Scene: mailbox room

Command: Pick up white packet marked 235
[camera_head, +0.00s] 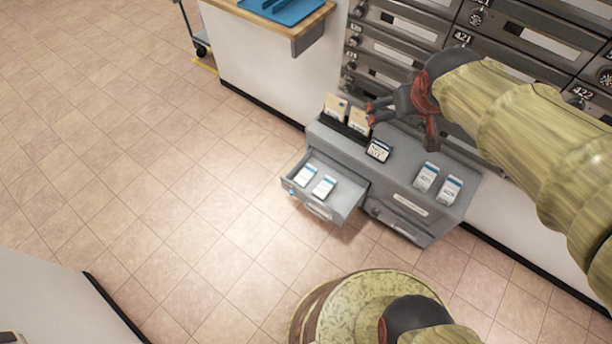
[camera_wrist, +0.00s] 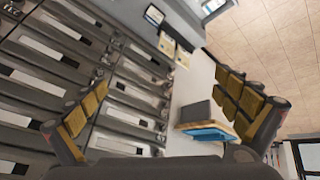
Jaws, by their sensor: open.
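Two white packets with blue ends lie flat in the open drawer (camera_head: 348,204) of the grey cabinet: a left packet (camera_head: 305,175) and a right packet (camera_head: 323,187). Two more white packets (camera_head: 426,177) (camera_head: 449,189) lie on the cabinet top at the right. The print is too small to tell which packet is marked 235. My gripper (camera_head: 372,111) is open and empty, above the back of the cabinet near two tan envelopes (camera_head: 335,107) (camera_head: 358,120). In the wrist view its fingers (camera_wrist: 162,80) are spread apart, with nothing visible between them.
A dark-framed card stand (camera_head: 378,150) is on the cabinet top (camera_head: 400,160). Metal mailboxes (camera_head: 400,45) cover the wall behind. A wooden counter with a blue tray (camera_head: 285,10) is at the upper left. The tiled floor (camera_head: 150,150) left of the drawer is clear.

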